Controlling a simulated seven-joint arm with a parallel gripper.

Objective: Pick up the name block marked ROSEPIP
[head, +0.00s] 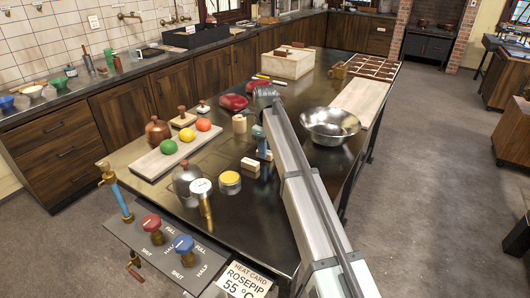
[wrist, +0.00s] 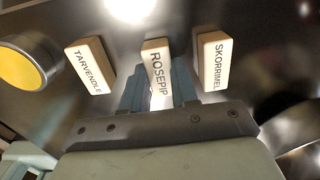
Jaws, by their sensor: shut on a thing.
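The ROSEPIP block (wrist: 157,65), pale wood with dark letters, stands in the middle of the wrist view. My gripper (wrist: 160,88) has its blue-grey fingers on both sides of it and is shut on it. I cannot tell whether it touches the table. The TARVENDLE block (wrist: 90,66) is to its left and the SKORRIMEL block (wrist: 214,60) to its right, both apart from it. In the head view my gripper (head: 263,152) is low over the dark table, beside a pale block (head: 250,165) whose lettering is too small to read; my arm hides part of this area.
A yellow-topped tin (head: 229,181) stands left of the blocks; its yellow top also shows in the wrist view (wrist: 20,66). A metal bowl (head: 330,124) is to the right. A board with colored balls (head: 166,158) lies left. A heat card (head: 243,280) reads ROSEPIP 55 °C.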

